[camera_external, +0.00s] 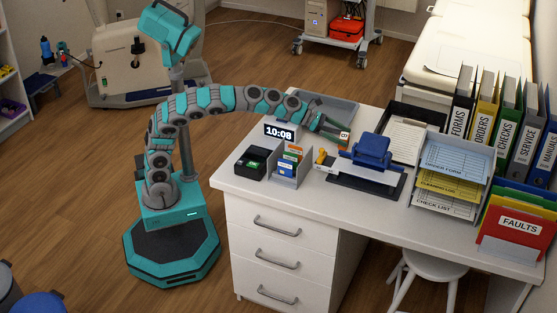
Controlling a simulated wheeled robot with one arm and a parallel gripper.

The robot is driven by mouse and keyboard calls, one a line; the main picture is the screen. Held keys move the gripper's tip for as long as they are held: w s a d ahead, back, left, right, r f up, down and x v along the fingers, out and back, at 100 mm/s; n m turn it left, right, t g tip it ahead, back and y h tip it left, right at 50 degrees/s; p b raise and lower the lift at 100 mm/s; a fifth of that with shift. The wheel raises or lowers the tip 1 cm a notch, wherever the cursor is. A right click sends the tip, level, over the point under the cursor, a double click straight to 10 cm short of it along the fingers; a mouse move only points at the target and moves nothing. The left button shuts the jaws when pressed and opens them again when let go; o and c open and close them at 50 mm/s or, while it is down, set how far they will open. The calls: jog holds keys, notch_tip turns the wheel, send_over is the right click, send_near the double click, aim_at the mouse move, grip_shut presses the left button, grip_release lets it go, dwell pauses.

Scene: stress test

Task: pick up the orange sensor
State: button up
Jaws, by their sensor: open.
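A small orange-yellow piece (321,156) stands on the white desk (262,172), on or against a pale block, left of the blue hole punch. It is too small for me to be sure that it is the orange sensor. My gripper (330,127) is open over the desk, behind and a little right of this piece, and apart from it in the picture. A small pale tag with dark marks (344,137) shows at the fingertips; I cannot tell whether they touch it. My arm reaches in from the left. The fingers are small and partly overlap the grey tray.
The grey tray (343,107) lies behind my gripper. A clock (281,131), a black box (250,163) and a card holder (290,166) stand to the left. The blue punch (371,150), a paper tray (453,168) and upright binders (484,100) crowd the right. The front desk strip is clear.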

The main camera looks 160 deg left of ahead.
jog(key=shift+x, duration=0.9)
jog(key=shift+r, duration=0.1)
jog(key=c, duration=1.4)
